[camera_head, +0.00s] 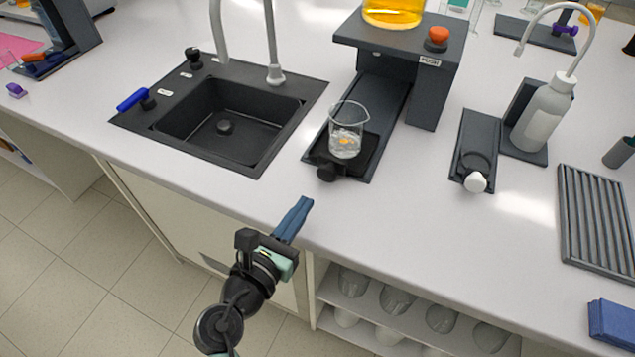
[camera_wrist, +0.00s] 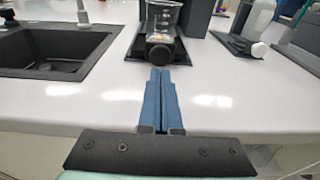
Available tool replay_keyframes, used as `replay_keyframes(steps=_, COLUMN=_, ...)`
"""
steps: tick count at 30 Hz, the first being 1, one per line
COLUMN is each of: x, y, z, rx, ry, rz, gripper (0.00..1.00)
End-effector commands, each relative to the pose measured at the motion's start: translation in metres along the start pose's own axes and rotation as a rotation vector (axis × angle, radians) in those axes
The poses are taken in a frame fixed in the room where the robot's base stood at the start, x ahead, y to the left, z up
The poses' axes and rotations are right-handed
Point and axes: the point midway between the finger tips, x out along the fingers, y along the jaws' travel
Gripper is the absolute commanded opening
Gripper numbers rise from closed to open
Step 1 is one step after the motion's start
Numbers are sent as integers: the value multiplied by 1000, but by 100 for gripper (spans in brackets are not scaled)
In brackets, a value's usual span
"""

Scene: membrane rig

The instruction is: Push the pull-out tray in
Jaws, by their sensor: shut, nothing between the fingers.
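The pull-out tray (camera_head: 370,155) is a dark plate sticking out at the front of a dark grey stand (camera_head: 400,50), with a round black knob (camera_head: 327,171) at its front. A glass beaker (camera_head: 345,130) with clear and yellowish contents stands upright on it. In the wrist view the knob (camera_wrist: 159,53) shows just beyond the fingertips, with the beaker (camera_wrist: 163,18) behind it. My gripper (camera_head: 305,203) has blue fingers, shut and empty, at the counter's front edge, pointing toward the knob. A gap to the knob shows in the head view.
A black sink (camera_head: 225,115) with a tap lies to the left. A flask of orange liquid (camera_head: 392,10) and an orange knob (camera_head: 437,37) are on the stand's top. A wash bottle (camera_head: 541,115) and a ribbed rack (camera_head: 595,220) are at right. The front counter strip is clear.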

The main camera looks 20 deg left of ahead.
Motion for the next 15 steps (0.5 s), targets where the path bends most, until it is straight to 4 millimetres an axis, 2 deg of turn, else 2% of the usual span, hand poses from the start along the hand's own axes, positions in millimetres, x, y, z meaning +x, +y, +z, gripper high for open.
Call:
replay_keyframes(steps=1, x=12, y=0, z=1, rx=2, ry=-1, rz=-3, gripper=0)
replay_keyframes(steps=6, x=43, y=0, z=0, rx=3, ry=0, rz=-2, gripper=0)
replay_keyframes(steps=10, x=57, y=0, z=0, rx=2, ry=0, rz=-2, gripper=0)
replay_keyframes(steps=15, x=65, y=0, z=0, rx=2, ry=0, rz=0, gripper=0)
